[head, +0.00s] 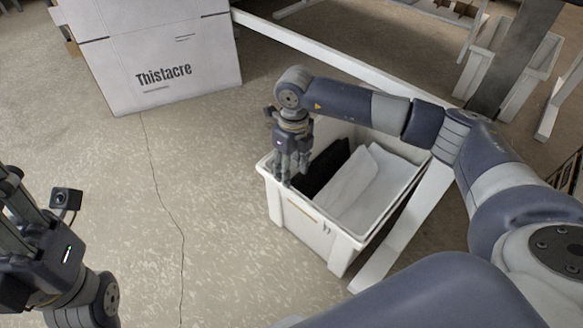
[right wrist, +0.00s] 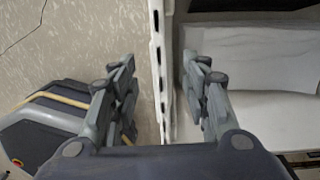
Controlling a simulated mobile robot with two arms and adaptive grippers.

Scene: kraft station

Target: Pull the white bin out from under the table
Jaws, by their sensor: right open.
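The white bin (head: 312,224) stands on the floor in the middle of the head view, with a white sheet and a black item inside. White table legs and rails run beside and behind it. My right gripper (head: 291,175) points down at the bin's left rim. In the right wrist view the rim (right wrist: 161,70) runs between the two open fingers of this gripper (right wrist: 162,95), one finger outside and one inside. I cannot tell if they touch it. My left gripper (head: 15,225) is at the left edge of the head view, its fingertips cut off.
A large white carton (head: 150,62) marked "Thistacre" stands at the back left. More white bins (head: 483,55) stand at the back right. The floor (head: 205,200) left of the white bin is clear, with a crack across it.

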